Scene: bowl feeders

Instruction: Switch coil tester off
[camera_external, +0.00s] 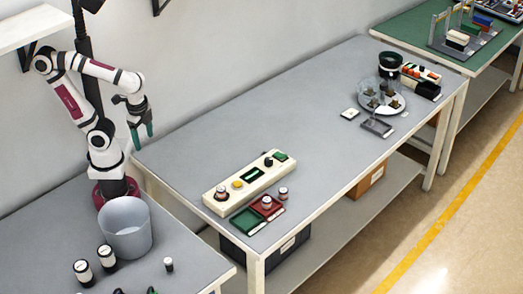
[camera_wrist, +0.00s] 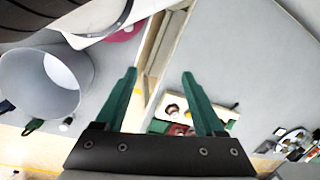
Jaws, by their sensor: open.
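The coil tester (camera_external: 252,187) appears to be the long beige box on the grey table. A round coil-like part (camera_external: 221,193) sits at its left end, followed by a yellow button (camera_external: 238,184), a dark display (camera_external: 253,174), a black knob (camera_external: 268,161) and a green patch (camera_external: 281,156). I cannot tell the switch position. My gripper (camera_external: 143,131) is open and empty, fingers down, near the table's left end, well left of and above the tester. In the wrist view, the tester (camera_wrist: 200,104) shows partly behind the right green finger of my gripper (camera_wrist: 158,75).
A green tray (camera_external: 245,221) and a red tray (camera_external: 267,206) lie before the tester, with small round parts. A grey bucket (camera_external: 126,228) stands on the nearer bench. A round plate (camera_external: 382,101) and black container (camera_external: 390,64) are far right. The grey table's middle (camera_external: 300,115) is clear.

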